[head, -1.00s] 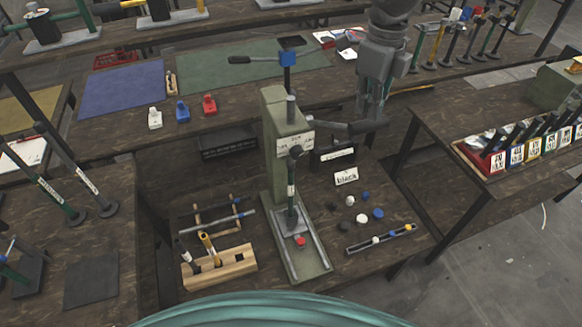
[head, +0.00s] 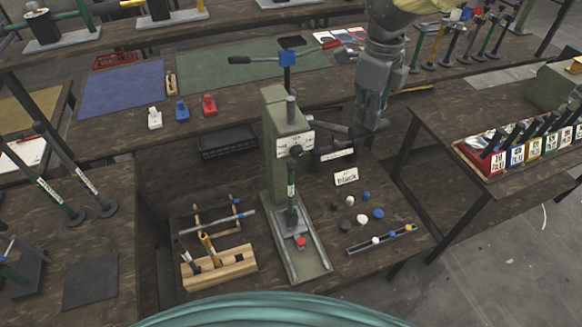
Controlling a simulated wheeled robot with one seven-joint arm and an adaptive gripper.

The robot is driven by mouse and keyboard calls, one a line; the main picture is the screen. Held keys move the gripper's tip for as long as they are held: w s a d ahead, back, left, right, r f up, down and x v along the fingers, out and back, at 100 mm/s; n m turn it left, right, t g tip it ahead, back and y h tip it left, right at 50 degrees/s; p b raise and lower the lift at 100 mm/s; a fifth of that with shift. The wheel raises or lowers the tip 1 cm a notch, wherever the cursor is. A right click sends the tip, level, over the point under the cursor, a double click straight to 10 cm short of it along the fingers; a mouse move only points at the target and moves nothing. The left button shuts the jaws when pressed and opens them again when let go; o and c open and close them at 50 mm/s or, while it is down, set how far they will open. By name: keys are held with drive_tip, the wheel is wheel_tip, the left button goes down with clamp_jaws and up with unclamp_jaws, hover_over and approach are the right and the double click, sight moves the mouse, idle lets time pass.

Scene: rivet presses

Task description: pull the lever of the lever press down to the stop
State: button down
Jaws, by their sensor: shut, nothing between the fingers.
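The lever press has a green column (head: 277,150) and stands on the front bench. Its lever (head: 333,128) sticks out to the right from the head, close to level. My gripper (head: 369,127) is shut and empty at the lever's outer end. The press's ram (head: 291,195) points down over the base plate (head: 313,262), where a small red piece (head: 300,242) sits.
A wooden block with tools (head: 222,268) stands left of the press. A "black" card (head: 346,176), several loose caps (head: 362,219) and a slotted strip (head: 382,238) lie to the right. A blue-blocked post (head: 287,59) rises behind the column.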

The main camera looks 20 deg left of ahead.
sight(369, 131)
drive_tip(key=shift+s+d+f, duration=0.25)
drive_tip(key=shift+s+f, duration=0.05)
drive_tip(key=shift+f, duration=0.35)
drive_tip(key=shift+s+d+f, duration=0.25)
drive_tip(key=shift+f, duration=0.5)
drive_tip(key=f, duration=0.1)
drive_tip(key=s+f, duration=0.1)
drive_tip(key=shift+d+f, duration=0.3)
drive_tip(key=shift+d, duration=0.05)
drive_tip(key=shift+f, duration=0.1)
idle(0.4)
drive_tip(key=shift+s+d+f, duration=0.15)
drive_tip(key=shift+s+f, duration=0.1)
drive_tip(key=shift+f, duration=0.45)
drive_tip(key=shift+s+d+f, duration=0.15)
drive_tip(key=shift+s+f, duration=0.05)
drive_tip(key=shift+f, duration=0.6)
